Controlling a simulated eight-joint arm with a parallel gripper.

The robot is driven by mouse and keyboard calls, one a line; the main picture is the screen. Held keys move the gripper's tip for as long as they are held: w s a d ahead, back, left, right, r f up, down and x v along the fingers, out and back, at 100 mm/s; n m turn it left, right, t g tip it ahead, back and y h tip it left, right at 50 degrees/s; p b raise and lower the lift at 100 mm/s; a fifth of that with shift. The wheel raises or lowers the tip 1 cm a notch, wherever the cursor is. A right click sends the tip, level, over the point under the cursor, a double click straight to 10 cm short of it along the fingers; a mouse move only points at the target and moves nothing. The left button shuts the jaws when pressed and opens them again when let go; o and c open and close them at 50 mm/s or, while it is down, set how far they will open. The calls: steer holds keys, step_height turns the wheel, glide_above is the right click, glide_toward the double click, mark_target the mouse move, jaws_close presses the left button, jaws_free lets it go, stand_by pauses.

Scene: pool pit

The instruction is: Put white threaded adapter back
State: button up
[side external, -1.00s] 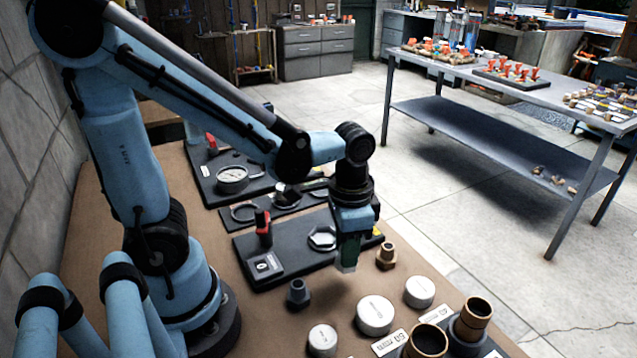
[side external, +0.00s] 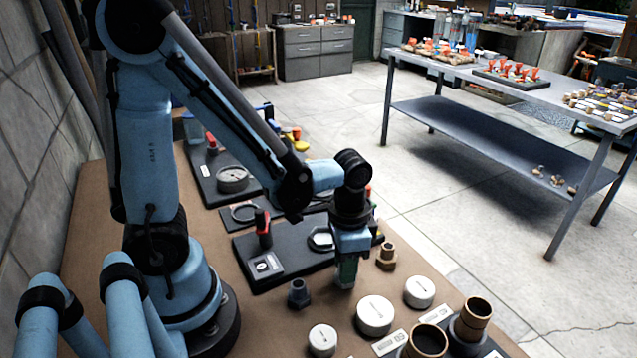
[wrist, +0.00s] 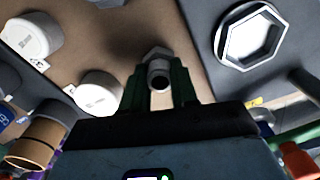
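In the side external view my gripper (side external: 345,274) points straight down, low over the brown board, between a dark grey fitting (side external: 299,293) and a brass-brown fitting (side external: 386,256). The fingers mostly hide the adapter there. I cannot tell whether its underside touches the board.
A black plate with a red-handled valve (side external: 263,230) and a hexagonal socket (wrist: 250,38) lies behind my gripper. White round caps (side external: 374,315) and brass-coloured tubes (side external: 475,318) stand in front. A steel table (side external: 480,68) is further off, across open floor.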

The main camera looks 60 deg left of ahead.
steer(key=o, duration=0.4)
steer(key=shift+r, duration=0.1)
steer(key=shift+w+a+r+n+t, duration=0.25)
steer(key=shift+a+r+n+t, duration=0.3)
steer(key=shift+r+t, duration=1.05)
steer(key=shift+w+a+r+n+t, duration=0.35)
steer(key=shift+r+n+t, duration=0.4)
steer(key=shift+r, duration=1.65)
steer(key=shift+w+a+r+n+t, duration=0.2)
steer(key=shift+a+r+n+t, duration=0.3)
steer(key=shift+r+t, duration=1.15)
steer(key=shift+r+g, duration=0.35)
steer(key=shift+g, duration=0.05)
